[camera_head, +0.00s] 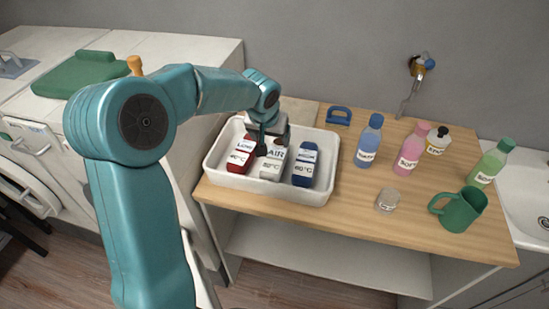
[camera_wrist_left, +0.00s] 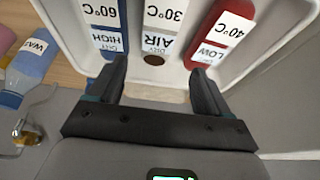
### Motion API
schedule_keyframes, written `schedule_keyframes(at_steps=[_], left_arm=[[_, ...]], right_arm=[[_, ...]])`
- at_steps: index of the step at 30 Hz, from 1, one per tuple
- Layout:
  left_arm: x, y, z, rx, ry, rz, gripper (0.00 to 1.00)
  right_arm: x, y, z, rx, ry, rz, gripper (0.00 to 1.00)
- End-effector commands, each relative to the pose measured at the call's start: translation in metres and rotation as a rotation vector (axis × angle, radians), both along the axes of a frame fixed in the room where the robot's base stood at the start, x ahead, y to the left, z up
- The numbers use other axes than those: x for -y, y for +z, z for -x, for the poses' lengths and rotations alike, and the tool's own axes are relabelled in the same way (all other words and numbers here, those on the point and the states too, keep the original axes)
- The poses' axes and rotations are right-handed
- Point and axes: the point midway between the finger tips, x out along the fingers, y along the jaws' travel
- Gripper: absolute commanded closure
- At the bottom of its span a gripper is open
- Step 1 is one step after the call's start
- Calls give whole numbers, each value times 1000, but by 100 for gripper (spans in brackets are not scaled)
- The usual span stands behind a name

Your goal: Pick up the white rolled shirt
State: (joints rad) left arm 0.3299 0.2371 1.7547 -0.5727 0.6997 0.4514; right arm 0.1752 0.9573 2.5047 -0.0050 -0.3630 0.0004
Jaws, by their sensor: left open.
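The white rolled shirt (camera_head: 270,174) lies in a white tray (camera_head: 225,178), between a red roll (camera_head: 240,158) and a blue roll (camera_head: 306,166). A label on it reads AIR DRY 30°C. My left gripper (camera_head: 270,147) is over the far end of the white roll and partly hides it. In the left wrist view the gripper (camera_wrist_left: 158,70) is open and empty. Its fingers are spread, with the white roll (camera_wrist_left: 154,60) lined up between and beyond them, its brown-centred end toward me. I cannot tell the exact height gap. My right gripper is not in view.
The tray stands on a wooden counter (camera_head: 345,205). To its right are a blue bottle (camera_head: 369,142), a pink bottle (camera_head: 411,150), a small jar (camera_head: 387,201), a green mug (camera_head: 460,210) and a green bottle (camera_head: 490,163). A blue brush-like object (camera_head: 339,116) lies behind.

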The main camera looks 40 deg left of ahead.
Motion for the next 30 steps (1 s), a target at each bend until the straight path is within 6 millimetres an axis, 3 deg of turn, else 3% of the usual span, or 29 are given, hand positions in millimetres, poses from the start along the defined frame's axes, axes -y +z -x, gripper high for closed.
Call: schedule_keyframes(at_steps=[3,9,17,25,30], left_arm=[[-3,-33,-6,-4,-1,2,21],[-10,-73,-20,-2,-1,2,21],[-17,-92,-29,-1,-1,1,21],[-27,-130,-47,-2,-1,1,21],[-29,-136,-51,1,-2,1,21]], right_arm=[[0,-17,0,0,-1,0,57],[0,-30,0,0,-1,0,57],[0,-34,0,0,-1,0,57],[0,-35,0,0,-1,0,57],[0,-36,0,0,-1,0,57]])
